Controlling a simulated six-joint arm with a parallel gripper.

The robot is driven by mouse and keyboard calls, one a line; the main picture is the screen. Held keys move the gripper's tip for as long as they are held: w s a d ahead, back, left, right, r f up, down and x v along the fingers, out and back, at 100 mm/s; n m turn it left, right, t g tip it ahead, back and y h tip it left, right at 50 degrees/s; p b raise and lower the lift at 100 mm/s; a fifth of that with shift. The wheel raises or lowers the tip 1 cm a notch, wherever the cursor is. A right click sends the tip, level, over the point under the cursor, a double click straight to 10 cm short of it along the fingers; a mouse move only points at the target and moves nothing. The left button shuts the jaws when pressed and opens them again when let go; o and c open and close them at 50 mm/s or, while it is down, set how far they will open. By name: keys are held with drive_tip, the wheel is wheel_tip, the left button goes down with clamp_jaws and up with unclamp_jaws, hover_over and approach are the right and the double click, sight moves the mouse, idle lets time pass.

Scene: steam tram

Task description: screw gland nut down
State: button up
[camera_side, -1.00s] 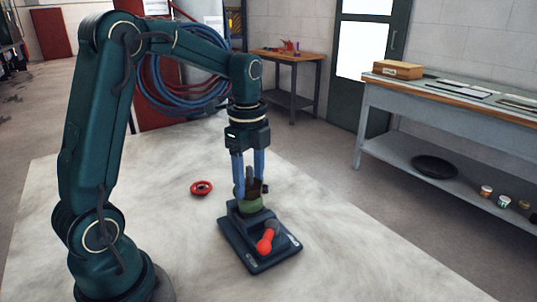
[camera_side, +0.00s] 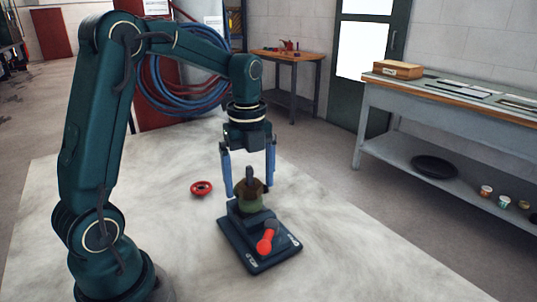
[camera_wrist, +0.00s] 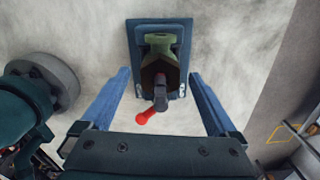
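The gland nut (camera_side: 260,187) is a dark brown piece on top of the green valve body (camera_side: 252,207), around an upright dark stem (camera_side: 249,173). In the wrist view the nut (camera_wrist: 148,76) looks hexagonal, with the green body (camera_wrist: 159,40) beyond it. My gripper (camera_side: 249,190) is open, its blue fingers on either side of the nut with clear gaps. In the wrist view the fingers (camera_wrist: 160,73) also stand wide apart and hold nothing. I cannot tell how far the nut is threaded down.
The valve stands on a dark blue base plate (camera_side: 285,258) on the pale table. A red-handled part (camera_side: 266,243) sits on the front of the plate. A red handwheel (camera_side: 201,188) lies on the table to the left. The table around the plate is otherwise clear.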

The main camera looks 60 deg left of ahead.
sight(250, 167)
drive_tip(key=shift+o, duration=0.4)
drive_tip(key=shift+r, duration=2.5)
drive_tip(key=s+d+r+n+t, duration=0.3)
drive_tip(key=s+d+r, duration=0.2)
drive_tip(key=s+d, duration=0.15)
drive_tip(key=s+d+f+n+t, duration=0.2)
drive_tip(key=s+f+n, duration=0.3)
drive_tip(key=n, duration=1.1)
drive_tip(key=shift+d+n+t, duration=0.3)
drive_tip(key=shift+d+n, duration=0.1)
drive_tip(key=shift+d, duration=0.05)
